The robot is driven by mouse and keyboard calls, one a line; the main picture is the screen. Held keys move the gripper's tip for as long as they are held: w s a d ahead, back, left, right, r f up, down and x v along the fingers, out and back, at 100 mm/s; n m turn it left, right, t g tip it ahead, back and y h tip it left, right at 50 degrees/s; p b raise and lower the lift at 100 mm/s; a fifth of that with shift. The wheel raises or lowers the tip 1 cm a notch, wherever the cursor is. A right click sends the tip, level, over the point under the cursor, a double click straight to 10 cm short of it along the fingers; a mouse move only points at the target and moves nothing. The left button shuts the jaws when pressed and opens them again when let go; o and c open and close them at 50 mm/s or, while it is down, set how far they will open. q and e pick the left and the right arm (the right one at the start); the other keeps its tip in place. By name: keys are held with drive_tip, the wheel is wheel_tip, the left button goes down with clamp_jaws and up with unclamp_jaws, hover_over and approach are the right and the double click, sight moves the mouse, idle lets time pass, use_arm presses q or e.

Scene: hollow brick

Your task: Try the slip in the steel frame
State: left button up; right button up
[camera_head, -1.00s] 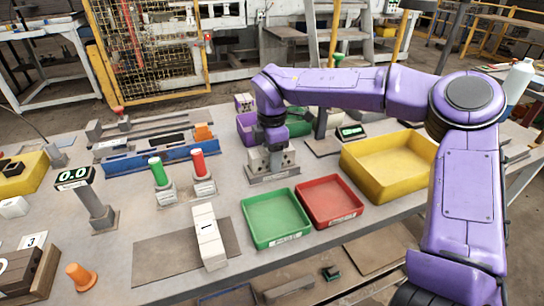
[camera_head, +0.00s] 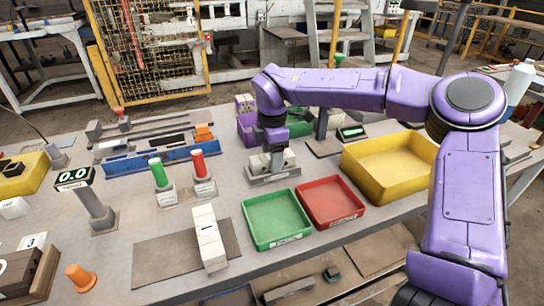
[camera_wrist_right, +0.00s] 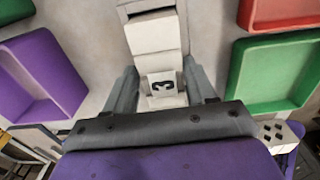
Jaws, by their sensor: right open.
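My right gripper (camera_head: 273,150) is low over a grey steel holder (camera_head: 272,178) with a labelled front, in the middle of the bench. In the right wrist view its two grey fingers (camera_wrist_right: 161,97) are apart, one on each side of a white block (camera_wrist_right: 162,88) marked like a 3. Whether they touch it I cannot tell. More pale blocks (camera_wrist_right: 154,35) run in line above it in that view. Another row of white blocks (camera_head: 208,238), marked 1, lies on a grey-brown mat nearer the front. My left gripper is not in view.
Green (camera_head: 276,217) and red (camera_head: 332,202) trays lie in front of the holder, a yellow tray (camera_head: 392,168) right. Green-topped (camera_head: 159,174) and red-topped (camera_head: 200,168) posts stand left, near a 0.0 display (camera_head: 74,178). A purple bin (camera_head: 245,128) is behind.

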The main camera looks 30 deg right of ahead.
drive_tip(key=shift+s+f, duration=0.3)
drive_tip(key=shift+f, duration=0.25)
wheel_tip(320, 180, up, 12)
drive_tip(key=shift+w+f, duration=0.2)
drive_tip(key=shift+w, duration=0.05)
idle(0.5)
